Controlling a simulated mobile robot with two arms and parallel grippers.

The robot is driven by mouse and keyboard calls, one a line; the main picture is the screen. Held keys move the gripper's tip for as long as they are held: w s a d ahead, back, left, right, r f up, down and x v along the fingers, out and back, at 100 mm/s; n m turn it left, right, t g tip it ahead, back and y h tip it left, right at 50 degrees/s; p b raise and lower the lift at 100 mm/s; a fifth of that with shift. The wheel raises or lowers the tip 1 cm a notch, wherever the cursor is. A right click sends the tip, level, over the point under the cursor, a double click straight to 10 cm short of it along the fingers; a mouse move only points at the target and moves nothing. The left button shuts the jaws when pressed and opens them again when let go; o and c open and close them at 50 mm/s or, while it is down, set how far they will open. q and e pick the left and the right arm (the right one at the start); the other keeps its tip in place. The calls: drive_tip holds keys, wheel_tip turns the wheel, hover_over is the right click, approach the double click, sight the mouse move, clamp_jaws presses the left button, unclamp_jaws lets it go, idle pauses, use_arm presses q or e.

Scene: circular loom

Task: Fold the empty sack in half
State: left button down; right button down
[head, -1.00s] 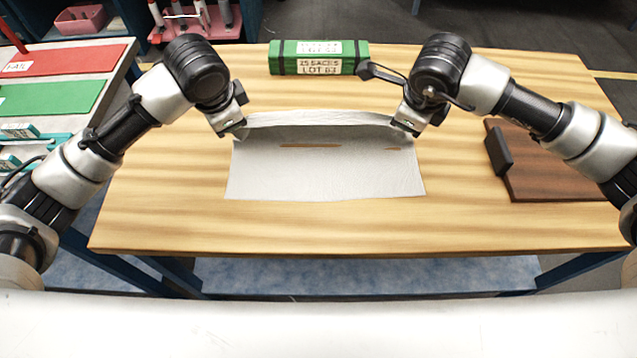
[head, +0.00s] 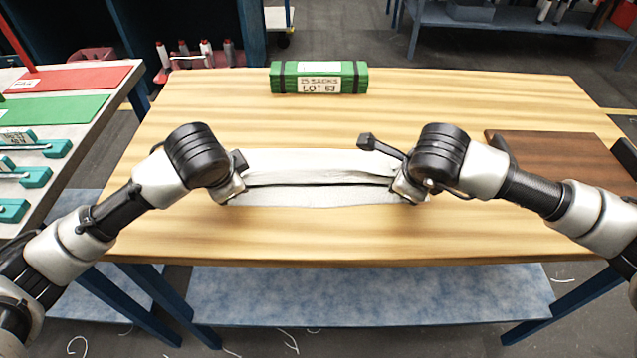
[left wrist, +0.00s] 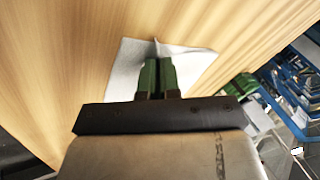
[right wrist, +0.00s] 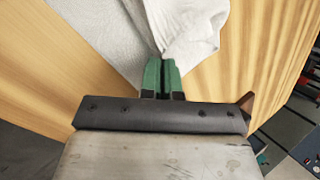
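The empty white sack (head: 318,163) lies on the wooden table in front of me. Its far part is folded over toward me, and a dark gap runs across between the upper layer and the near strip (head: 320,197). My left gripper (head: 229,198) is at the sack's left end, and my right gripper (head: 408,195) is at its right end. In the left wrist view the green fingers (left wrist: 158,75) are together on the cloth. In the right wrist view the green fingers (right wrist: 163,75) are together on a gathered piece of the sack (right wrist: 190,30).
A green bundle with a label (head: 319,78) stands at the table's far edge. A brown board (head: 560,165) lies at the right. A side table with red and green panels (head: 55,112) is at the left. The wooden table (head: 300,235) is clear in front of the sack.

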use_arm(q)
drive_tip(key=c, duration=1.2)
unclamp_jaws()
drive_tip(key=shift+a, duration=0.1)
use_arm(e)
drive_tip(key=c, duration=1.2)
unclamp_jaws()
drive_tip(key=shift+d, duration=0.1)
drive_tip(key=shift+c, duration=0.2)
use_arm(q)
drive_tip(key=shift+o, duration=1)
use_arm(e)
drive_tip(key=shift+o, duration=1.2)
use_arm(q)
drive_tip(key=shift+s, duration=0.15)
use_arm(e)
drive_tip(key=shift+s, duration=0.1)
